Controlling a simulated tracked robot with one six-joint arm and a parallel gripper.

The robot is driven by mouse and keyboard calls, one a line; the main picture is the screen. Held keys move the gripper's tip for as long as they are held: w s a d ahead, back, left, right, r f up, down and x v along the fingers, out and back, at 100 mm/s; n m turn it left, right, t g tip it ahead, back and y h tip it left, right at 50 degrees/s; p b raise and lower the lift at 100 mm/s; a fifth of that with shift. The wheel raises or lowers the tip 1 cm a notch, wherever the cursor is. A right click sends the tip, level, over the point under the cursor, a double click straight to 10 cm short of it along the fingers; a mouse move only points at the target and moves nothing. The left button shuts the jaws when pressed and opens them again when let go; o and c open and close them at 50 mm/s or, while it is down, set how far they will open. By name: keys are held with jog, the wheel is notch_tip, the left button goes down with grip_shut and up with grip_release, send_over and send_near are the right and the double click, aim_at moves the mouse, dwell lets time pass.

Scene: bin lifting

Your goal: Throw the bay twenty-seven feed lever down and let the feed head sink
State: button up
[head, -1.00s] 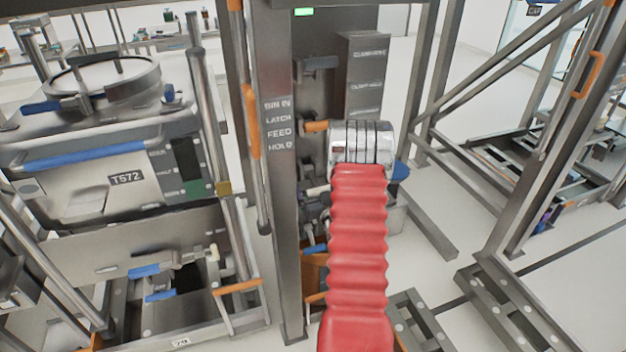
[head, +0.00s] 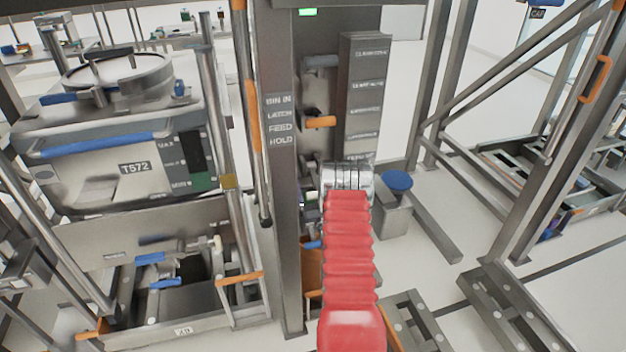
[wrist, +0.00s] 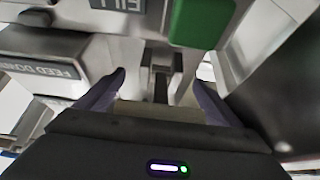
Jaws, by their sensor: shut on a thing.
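In the wrist view my gripper (wrist: 160,84) has its two dark fingers closed on a pale, blocky handle (wrist: 157,110). I take the handle to be the feed lever, as it sits by a slotted grey bracket beside a plate reading FEED DOWN (wrist: 45,68). In the head view the red sleeve and silver wrist (head: 347,178) of my arm reach the bay column (head: 285,200), and they hide the fingers and the lever. A sign on the column (head: 280,120) reads BIN IN, LATCH, FEED, HOLD. I cannot make out the feed head.
An orange handle (head: 320,122) sticks out above my wrist, and a blue-topped grey post (head: 397,183) stands right of it. The bin marked T572 (head: 130,160) is at left. In the wrist view a green block (wrist: 202,20) is close above the right finger. Metal frames stand at right.

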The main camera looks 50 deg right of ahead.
jog(key=shift+f, duration=0.25)
jog(key=o, duration=1.2)
jog(key=shift+c, duration=0.2)
jog(key=shift+o, duration=0.2)
jog(key=shift+r, duration=0.1)
jog(key=shift+a, duration=0.1)
